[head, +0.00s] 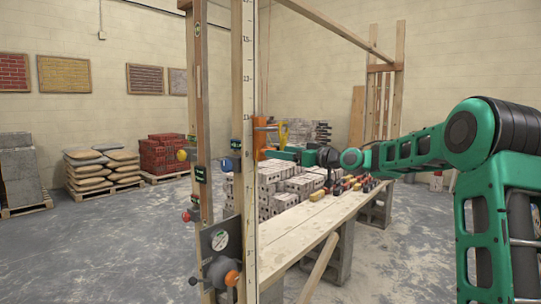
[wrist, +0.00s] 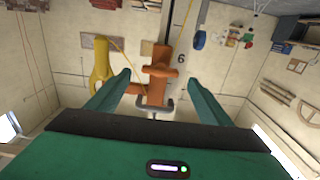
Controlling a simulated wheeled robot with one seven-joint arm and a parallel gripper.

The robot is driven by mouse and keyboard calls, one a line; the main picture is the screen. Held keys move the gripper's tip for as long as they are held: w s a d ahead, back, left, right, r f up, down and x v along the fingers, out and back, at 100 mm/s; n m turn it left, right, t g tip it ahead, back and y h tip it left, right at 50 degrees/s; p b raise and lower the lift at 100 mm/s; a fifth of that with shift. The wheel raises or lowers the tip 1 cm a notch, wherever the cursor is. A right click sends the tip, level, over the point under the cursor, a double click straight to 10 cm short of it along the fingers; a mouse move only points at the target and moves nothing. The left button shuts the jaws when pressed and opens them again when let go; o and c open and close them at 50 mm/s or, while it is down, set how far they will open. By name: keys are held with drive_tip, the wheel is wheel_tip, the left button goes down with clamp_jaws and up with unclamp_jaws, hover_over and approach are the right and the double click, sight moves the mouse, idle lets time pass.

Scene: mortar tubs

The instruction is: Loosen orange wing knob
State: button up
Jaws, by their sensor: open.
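An orange fitting (head: 261,138) is mounted on the near wooden post, high on its right side. In the wrist view the orange fitting (wrist: 156,88) has a crosspiece near its upper end and lies between my fingers. I cannot tell which part of it is the wing knob. A grey metal piece (wrist: 143,104) crosses its lower end. My gripper (wrist: 158,78) is open, its green fingers on either side of the fitting, with no clear contact. In the head view my gripper (head: 280,153) reaches the post from the right, its fingertips partly hidden.
A plank bench (head: 315,222) with blocks stands below my arm.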

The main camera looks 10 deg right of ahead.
drive_tip(key=x, duration=0.4)
drive_tip(key=shift+w+a, duration=0.15)
drive_tip(key=shift+w, duration=0.1)
